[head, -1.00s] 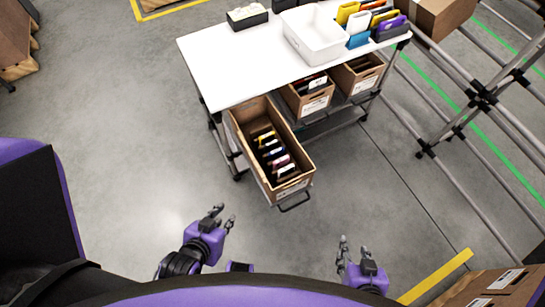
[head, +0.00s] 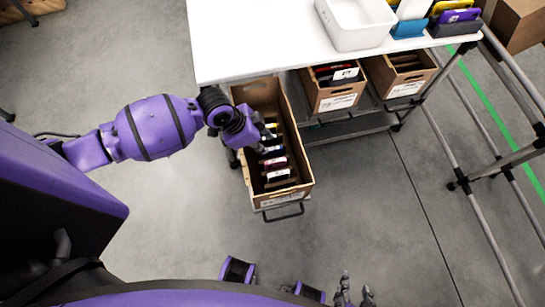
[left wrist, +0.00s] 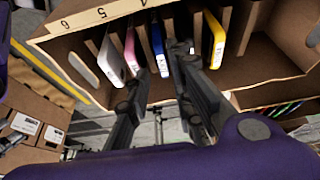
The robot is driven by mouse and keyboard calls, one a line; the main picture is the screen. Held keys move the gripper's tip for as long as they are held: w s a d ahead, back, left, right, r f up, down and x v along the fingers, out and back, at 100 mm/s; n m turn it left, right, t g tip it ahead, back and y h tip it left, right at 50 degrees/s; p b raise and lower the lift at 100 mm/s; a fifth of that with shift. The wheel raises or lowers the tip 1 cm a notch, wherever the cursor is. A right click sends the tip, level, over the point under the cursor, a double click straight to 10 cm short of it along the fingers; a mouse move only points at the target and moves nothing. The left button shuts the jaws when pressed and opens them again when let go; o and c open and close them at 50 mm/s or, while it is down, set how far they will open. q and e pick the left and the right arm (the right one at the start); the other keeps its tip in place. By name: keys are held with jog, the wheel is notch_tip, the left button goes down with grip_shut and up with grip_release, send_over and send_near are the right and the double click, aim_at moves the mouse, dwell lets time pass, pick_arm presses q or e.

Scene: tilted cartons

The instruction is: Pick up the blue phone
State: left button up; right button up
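The blue phone (left wrist: 158,48) stands on edge in an open brown carton (left wrist: 260,95), between a pink phone (left wrist: 131,50) and, past a gap, a yellow phone (left wrist: 218,42). My left gripper (left wrist: 160,72) is open, with one finger on either side of the blue phone's near end. I cannot tell whether they touch it. In the head view the left gripper (head: 262,140) reaches into the carton from the left and partly covers the phones. My right gripper (head: 356,290) is open and empty at the bottom, away from the carton.
A white phone (left wrist: 111,62) stands beside the pink one. The carton is tilted out from under a white table (head: 260,40). Two more cartons (head: 335,98) (head: 402,85) sit to its right on the lower shelf. Clear floor lies in front.

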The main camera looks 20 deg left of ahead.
aim_at(271, 149)
pick_arm(q)
jog(key=x, duration=0.4)
jog(key=b+x, duration=0.1)
jog(key=x, duration=0.1)
jog(key=shift+w+d, duration=0.3)
jog(key=shift+w, duration=0.05)
jog(key=shift+c, duration=0.4)
grip_shut()
